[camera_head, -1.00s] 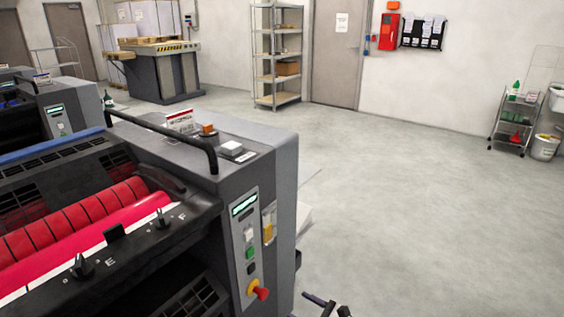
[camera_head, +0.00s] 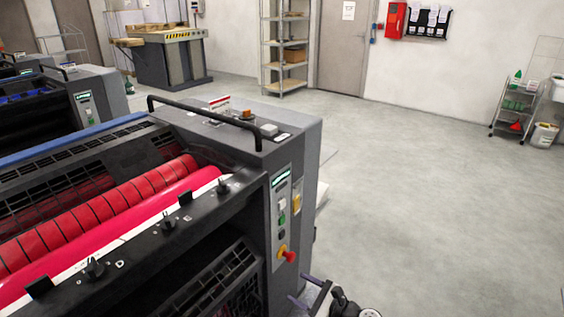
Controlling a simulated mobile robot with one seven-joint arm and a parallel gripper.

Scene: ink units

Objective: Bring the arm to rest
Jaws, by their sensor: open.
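My gripper (camera_head: 298,288) shows at the bottom edge, right of the centre, with its two fingers apart and nothing seen between them. It points left toward the lower front corner of the nearest ink unit (camera_head: 300,150). I cannot tell whether it touches the unit. Part of my dark arm (camera_head: 350,303) shows to the right of it, and the rest is cut off by the frame.
The unit has red rollers (camera_head: 110,215), a black rail (camera_head: 205,117) and a control panel with a red knob (camera_head: 288,255). Open grey floor (camera_head: 430,190) lies to the right. A shelf rack (camera_head: 285,50), a door (camera_head: 341,50) and a cart (camera_head: 515,108) stand along the walls.

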